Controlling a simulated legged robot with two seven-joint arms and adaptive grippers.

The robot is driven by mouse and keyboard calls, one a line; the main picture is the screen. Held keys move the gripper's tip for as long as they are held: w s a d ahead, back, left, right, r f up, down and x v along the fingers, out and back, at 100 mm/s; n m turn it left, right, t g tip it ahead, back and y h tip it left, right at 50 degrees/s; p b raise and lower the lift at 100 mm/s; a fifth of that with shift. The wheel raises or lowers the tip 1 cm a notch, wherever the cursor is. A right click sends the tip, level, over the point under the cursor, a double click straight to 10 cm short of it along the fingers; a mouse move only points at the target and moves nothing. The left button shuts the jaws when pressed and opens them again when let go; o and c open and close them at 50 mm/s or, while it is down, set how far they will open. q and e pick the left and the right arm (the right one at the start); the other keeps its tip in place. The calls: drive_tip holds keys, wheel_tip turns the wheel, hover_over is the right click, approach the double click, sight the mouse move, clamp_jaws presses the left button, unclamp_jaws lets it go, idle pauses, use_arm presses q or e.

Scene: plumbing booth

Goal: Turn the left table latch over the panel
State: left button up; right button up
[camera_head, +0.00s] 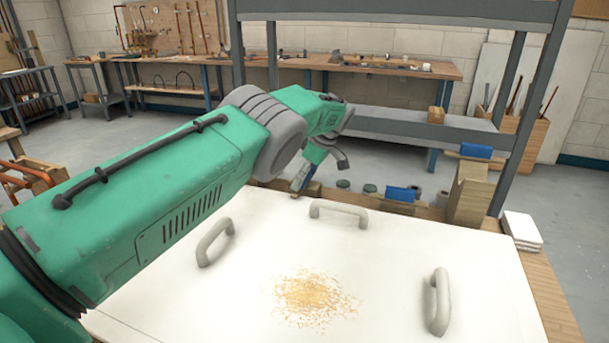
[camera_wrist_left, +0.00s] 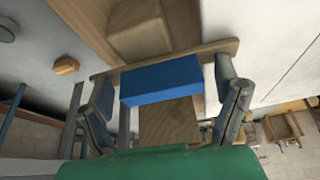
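My left gripper (camera_head: 305,178) reaches over the far edge of the white panel (camera_head: 420,265) in the head view, and its fingertips there are small. In the left wrist view my left gripper (camera_wrist_left: 163,72) is open, with one finger on each side of a blue block (camera_wrist_left: 160,80). Gaps show between the block and both fingers. The block sits by a wooden bar (camera_wrist_left: 222,48) that crosses the view, with a wooden post (camera_wrist_left: 170,122) below; these look like a table latch. In the head view this latch is mostly hidden by my arm. My right gripper is out of view.
Grey handles (camera_head: 338,212), (camera_head: 214,242) and (camera_head: 440,302) stand up from the panel, around a patch of sawdust (camera_head: 313,297). Blue-topped wooden pieces stand at the far edge (camera_head: 402,193) and far right corner (camera_head: 477,151). A grey shelf frame (camera_head: 420,128) rises behind the table.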

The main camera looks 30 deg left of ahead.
use_arm(q)
drive_tip(key=shift+w+a+r, duration=0.1)
drive_tip(key=shift+w, duration=0.05)
drive_tip(key=shift+r, duration=0.6)
drive_tip(key=shift+w+d+v, duration=0.1)
drive_tip(key=shift+v, duration=1.45)
drive_tip(key=shift+w+d+v, duration=0.15)
drive_tip(key=shift+v, duration=1.4)
drive_tip(key=shift+f, duration=0.1)
drive_tip(key=shift+c, duration=0.3)
